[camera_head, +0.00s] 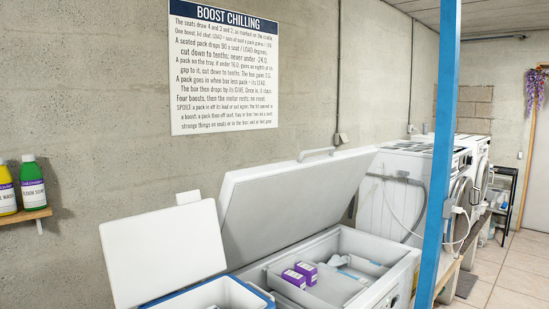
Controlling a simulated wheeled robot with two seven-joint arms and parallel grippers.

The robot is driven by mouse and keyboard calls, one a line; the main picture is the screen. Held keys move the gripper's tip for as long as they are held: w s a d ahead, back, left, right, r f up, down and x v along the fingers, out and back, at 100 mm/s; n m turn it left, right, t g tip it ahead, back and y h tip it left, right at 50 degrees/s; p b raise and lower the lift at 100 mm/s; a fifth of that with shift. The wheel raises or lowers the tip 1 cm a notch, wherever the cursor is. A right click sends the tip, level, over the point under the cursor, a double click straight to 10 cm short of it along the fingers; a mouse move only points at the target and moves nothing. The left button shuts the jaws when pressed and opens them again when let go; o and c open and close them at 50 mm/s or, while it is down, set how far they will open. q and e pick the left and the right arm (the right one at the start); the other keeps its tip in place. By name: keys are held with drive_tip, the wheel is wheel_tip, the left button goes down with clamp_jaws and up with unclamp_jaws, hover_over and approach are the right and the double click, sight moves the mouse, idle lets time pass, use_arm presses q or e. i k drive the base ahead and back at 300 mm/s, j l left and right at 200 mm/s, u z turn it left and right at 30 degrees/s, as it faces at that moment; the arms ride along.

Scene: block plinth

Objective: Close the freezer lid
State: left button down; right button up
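The freezer (392,290) is a white chest at the lower middle of the head view. Its white lid (285,200) stands open, tilted up and leaning back toward the wall, with a handle bar (317,152) at its top edge. Inside the freezer lie two purple-and-white packs (306,273) and some pale items. Neither of my grippers shows in this view.
A blue cooler box (215,294) with its white lid (163,255) raised stands left of the freezer. A blue post (437,150) rises at the right, in front of white washing machines (400,185). Bottles (32,185) stand on a wall shelf at the left.

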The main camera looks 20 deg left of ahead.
sight(262, 210)
drive_tip(key=i+l, duration=0.5)
drive_tip(key=i, duration=0.2)
drive_tip(key=i+l, duration=0.5)
drive_tip(key=i, duration=0.2)
drive_tip(key=i+l, duration=0.55)
drive_tip(key=i, duration=0.15)
